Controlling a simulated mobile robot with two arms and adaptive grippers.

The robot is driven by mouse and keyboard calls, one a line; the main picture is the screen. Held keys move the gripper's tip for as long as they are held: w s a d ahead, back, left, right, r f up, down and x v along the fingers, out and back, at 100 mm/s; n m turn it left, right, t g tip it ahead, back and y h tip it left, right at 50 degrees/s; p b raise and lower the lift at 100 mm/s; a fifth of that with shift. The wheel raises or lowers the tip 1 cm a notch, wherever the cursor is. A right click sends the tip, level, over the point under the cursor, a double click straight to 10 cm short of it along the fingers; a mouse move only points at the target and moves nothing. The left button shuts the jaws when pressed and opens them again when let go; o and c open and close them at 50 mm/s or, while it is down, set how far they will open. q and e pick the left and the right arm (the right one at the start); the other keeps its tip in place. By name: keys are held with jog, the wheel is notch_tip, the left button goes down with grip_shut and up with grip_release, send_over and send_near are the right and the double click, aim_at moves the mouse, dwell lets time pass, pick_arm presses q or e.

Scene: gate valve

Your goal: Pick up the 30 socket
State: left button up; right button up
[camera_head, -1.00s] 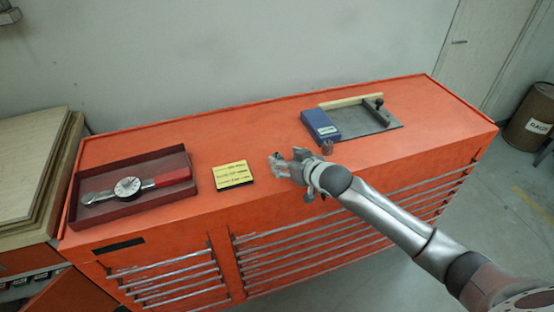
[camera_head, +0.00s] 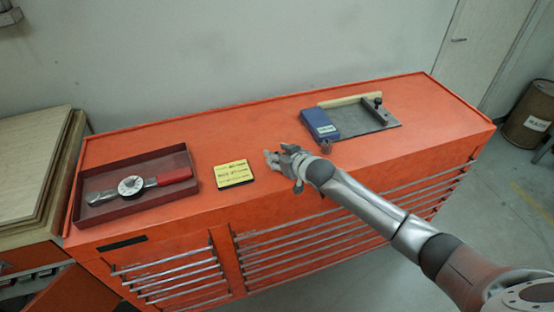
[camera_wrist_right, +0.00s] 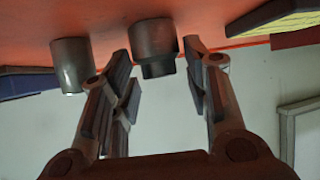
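Two grey cylindrical sockets stand on the orange cabinet top, which appears upside down in the right wrist view. The wider, stepped socket (camera_wrist_right: 155,47) is between and just beyond the fingertips of my right gripper (camera_wrist_right: 162,72). A narrower plain socket (camera_wrist_right: 72,64) is to the left, outside the fingers. I cannot read a size on either. My right gripper is open and empty, and in the head view it (camera_head: 272,158) is low over the cabinet top, right of the yellow case. The stepped socket cannot be made out there. My left gripper is not in view.
The yellow case (camera_head: 234,173) lies left of my right gripper. Further left, a red tray (camera_head: 95,213) holds a torque wrench (camera_head: 132,186). A blue box (camera_head: 320,124) and a dark plate (camera_head: 371,121) lie to the right. A small dark round object (camera_head: 326,147) stands near the blue box.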

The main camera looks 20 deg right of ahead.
jog(key=c, duration=0.6)
jog(key=shift+c, duration=0.2)
jog(key=shift+r, duration=0.2)
